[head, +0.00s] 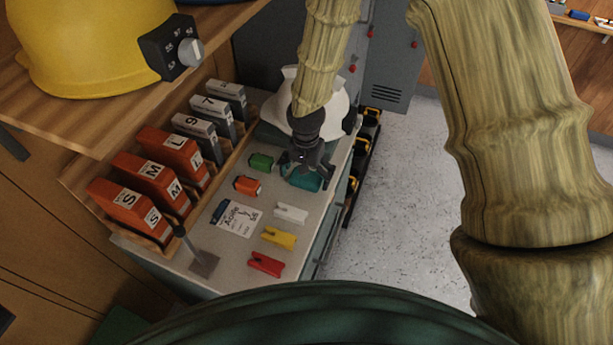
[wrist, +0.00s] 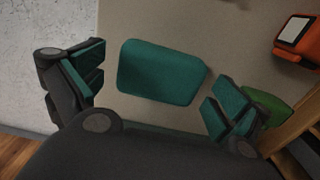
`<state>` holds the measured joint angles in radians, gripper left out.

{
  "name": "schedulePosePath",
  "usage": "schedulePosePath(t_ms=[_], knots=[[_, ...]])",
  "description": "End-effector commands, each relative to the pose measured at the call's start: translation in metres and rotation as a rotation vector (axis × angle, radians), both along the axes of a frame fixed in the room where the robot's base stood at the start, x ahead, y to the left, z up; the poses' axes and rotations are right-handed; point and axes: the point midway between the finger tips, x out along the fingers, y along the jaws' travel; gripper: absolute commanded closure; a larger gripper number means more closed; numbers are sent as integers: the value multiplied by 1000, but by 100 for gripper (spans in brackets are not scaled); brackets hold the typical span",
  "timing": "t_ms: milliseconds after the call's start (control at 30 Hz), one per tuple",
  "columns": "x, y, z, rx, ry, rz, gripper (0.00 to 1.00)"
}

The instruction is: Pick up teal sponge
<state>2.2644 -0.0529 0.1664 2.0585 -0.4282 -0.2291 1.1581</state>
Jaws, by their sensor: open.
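The teal sponge (head: 306,180) lies on the light counter top, near its far right edge. My gripper (head: 312,172) is above it in the head view and hides part of it. In the wrist view the sponge (wrist: 162,73) lies flat between the spread fingers of my gripper (wrist: 152,95). The fingers have teal pads, and one stands off each end of the sponge. The gripper is open and empty; I cannot tell its exact height above the sponge.
White (head: 291,213), yellow (head: 279,237) and red (head: 265,264) clips lie nearer. Labelled boxes stand in a wooden rack (head: 232,158) at left. A white rounded object stands behind.

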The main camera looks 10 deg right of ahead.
Motion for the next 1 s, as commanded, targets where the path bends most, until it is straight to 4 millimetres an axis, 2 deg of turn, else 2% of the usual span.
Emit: schedulePosePath(t_ms=[367, 600, 1000], knots=[[0, 0, -6, 1, -1, 0, 0], [0, 0, -5, 1, -1, 0, 42], [0, 0, -4, 1, -1, 0, 44]])
